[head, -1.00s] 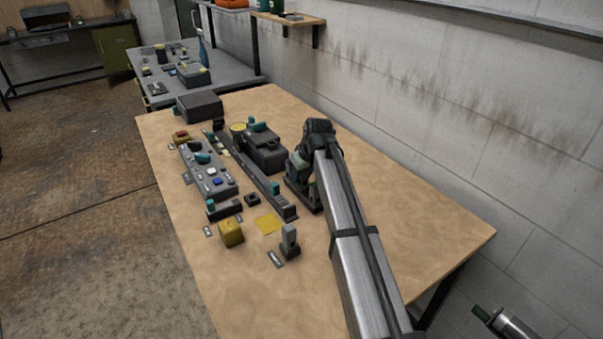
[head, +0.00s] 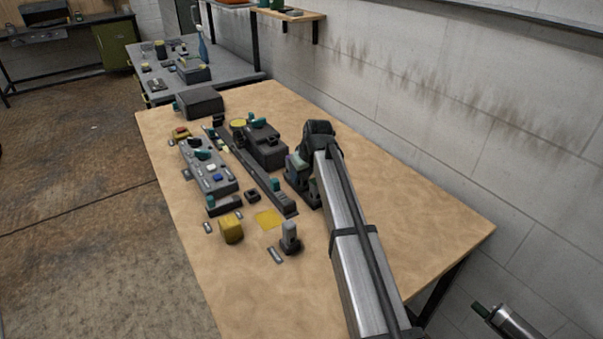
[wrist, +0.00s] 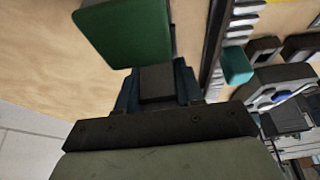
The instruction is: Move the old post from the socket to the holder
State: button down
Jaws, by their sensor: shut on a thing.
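My gripper (wrist: 157,92) is shut in the wrist view, with a dark grey part between its fingers and a green block (wrist: 130,30) right beyond them. I cannot tell for sure whether this green piece is the old post. In the head view my gripper (head: 302,180) is low over the table, right of the long dark rail, and my arm hides much of it. A small dark square block (head: 252,196) lies left of the rail. I cannot tell which is socket or holder.
The dark rail (head: 253,170) has a teal block (head: 275,185) near its end, which also shows in the wrist view (wrist: 237,65). The table's right side is clear.

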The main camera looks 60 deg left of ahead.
jog(key=c, duration=0.6)
grip_release()
jog(key=shift+c, duration=0.2)
jog(key=shift+o, duration=0.5)
jog(key=o, duration=0.4)
jog(key=shift+r, duration=3.45)
